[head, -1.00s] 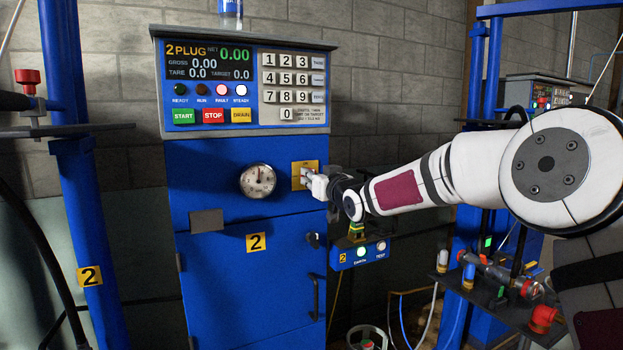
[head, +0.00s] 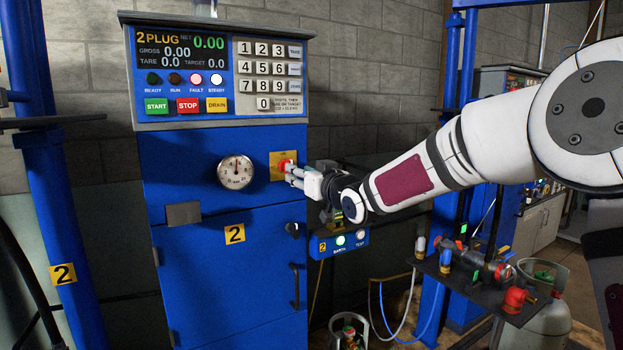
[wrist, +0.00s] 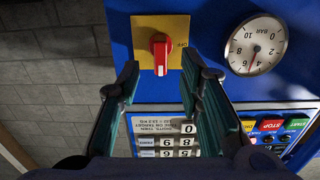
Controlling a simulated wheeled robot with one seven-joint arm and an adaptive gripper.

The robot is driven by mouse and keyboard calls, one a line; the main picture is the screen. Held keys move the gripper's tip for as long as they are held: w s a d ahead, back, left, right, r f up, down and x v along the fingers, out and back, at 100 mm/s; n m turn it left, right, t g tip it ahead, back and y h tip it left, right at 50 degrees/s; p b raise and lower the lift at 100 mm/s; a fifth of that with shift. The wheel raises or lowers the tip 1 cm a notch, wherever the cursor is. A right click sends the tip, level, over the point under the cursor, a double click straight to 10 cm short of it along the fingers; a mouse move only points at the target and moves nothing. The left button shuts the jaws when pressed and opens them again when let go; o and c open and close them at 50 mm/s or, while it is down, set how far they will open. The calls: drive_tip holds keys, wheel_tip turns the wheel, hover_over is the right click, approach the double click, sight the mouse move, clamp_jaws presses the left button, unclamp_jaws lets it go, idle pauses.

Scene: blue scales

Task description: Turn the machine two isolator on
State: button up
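The machine two isolator (head: 286,167) is a red rotary handle on a yellow plate (head: 276,178), on the upper right front of the blue cabinet marked 2. In the wrist view the red handle (wrist: 160,53) lies in line with the picture's vertical, on its yellow plate (wrist: 142,28) with lettering at the right edge. My gripper (head: 290,175) is just in front of the plate. In the wrist view its two dark-green-padded fingers (wrist: 160,80) are apart, with a gap between them and the handle beyond their tips. It holds nothing.
A pressure gauge (head: 236,171) sits left of the isolator. The control panel (head: 220,75) is above, with its fault and steady lamps lit. A small blue earth box (head: 340,242) hangs below my wrist. A dark shelf with fittings (head: 480,290) stands to the right.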

drive_tip(key=v, duration=0.5)
drive_tip(key=shift+s+d, duration=0.1)
drive_tip(key=shift+s, duration=0.05)
drive_tip(key=s+d+f+m+g+h, duration=0.25)
drive_tip(key=s+d+h, duration=0.25)
drive_tip(key=s+d, duration=0.45)
drive_tip(key=s+d+f+m+g+h, duration=0.1)
drive_tip(key=s+d+f+g+h, duration=0.3)
drive_tip(key=s+d, duration=0.6)
drive_tip(key=s+d+f+m+g, duration=0.1)
drive_tip(key=s+d+f+g, duration=0.15)
drive_tip(key=s, duration=0.85)
drive_tip(key=s+d+f+m+g, duration=0.1)
drive_tip(key=s+f+g, duration=0.15)
drive_tip(key=s, duration=0.75)
drive_tip(key=s+d+f+m+g, duration=0.1)
drive_tip(key=s+f+g, duration=0.15)
drive_tip(key=s, duration=0.85)
wheel_tip(320, 180, up, 14)
drive_tip(key=t+h+p, duration=0.1)
drive_tip(key=t+p, duration=0.2)
drive_tip(key=p, duration=0.9)
drive_tip(key=shift+w+d+p, duration=0.2)
drive_tip(key=shift+w+p, duration=0.15)
